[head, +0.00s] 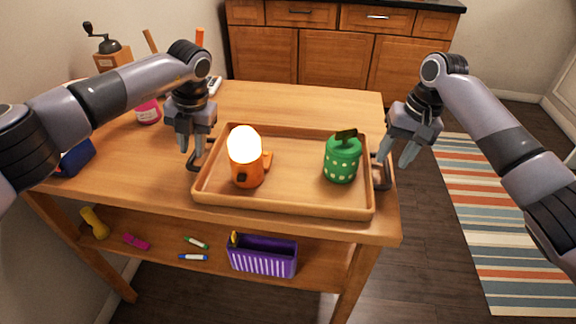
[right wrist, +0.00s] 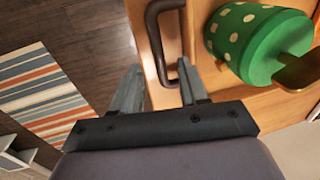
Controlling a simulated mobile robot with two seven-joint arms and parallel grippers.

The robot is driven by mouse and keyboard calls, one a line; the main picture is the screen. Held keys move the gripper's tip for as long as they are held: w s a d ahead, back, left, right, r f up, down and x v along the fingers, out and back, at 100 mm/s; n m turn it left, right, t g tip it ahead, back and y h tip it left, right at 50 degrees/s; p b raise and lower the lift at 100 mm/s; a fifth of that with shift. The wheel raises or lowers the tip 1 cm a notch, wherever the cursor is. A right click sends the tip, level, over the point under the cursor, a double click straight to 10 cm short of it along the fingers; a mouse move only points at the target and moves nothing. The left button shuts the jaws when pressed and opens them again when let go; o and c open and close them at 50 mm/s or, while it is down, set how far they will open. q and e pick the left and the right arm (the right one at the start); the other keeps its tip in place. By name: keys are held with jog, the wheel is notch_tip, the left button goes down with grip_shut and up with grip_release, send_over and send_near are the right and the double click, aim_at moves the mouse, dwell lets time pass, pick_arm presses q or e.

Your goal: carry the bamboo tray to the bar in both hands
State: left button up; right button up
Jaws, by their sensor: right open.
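The bamboo tray (head: 290,203) lies flat on the wooden table, with dark handles at its two short ends. On it stand an orange lamp (head: 248,176) with a glowing white top and a green pot with pale dots (head: 342,162). My left gripper (head: 191,153) is open, pointing down beside the left handle (head: 206,163). My right gripper (head: 396,160) is open just outside the right handle (head: 382,178). In the right wrist view, that handle (right wrist: 154,40) lies ahead of the spread fingers (right wrist: 158,88), and the green pot (right wrist: 255,40) is right of it.
The table (head: 290,96) is clear behind the tray. A coffee grinder (head: 108,48), a pink jar (head: 148,111) and a blue object (head: 77,158) are at left. A purple basket (head: 262,258) and markers lie on the shelf below. Cabinets (head: 335,58) stand behind; a striped rug (head: 500,220) is at right.

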pick_arm(q)
jog(key=shift+a+f, duration=0.15)
jog(key=shift+f, duration=0.55)
jog(key=shift+a+f, duration=0.1)
jog(key=shift+f, duration=0.55)
pick_arm(e)
jog(key=shift+a+f, duration=0.15)
jog(key=shift+f, duration=0.55)
jog(key=shift+a+f, duration=0.15)
jog(key=shift+f, duration=0.5)
pick_arm(q)
jog(key=shift+c, duration=0.2)
pick_arm(e)
jog(key=shift+c, duration=0.2)
pick_arm(q)
grip_shut()
pick_arm(e)
jog(key=c, duration=0.5)
grip_shut()
pick_arm(q)
jog(key=shift+r, duration=0.1)
pick_arm(e)
jog(key=shift+r, duration=0.1)
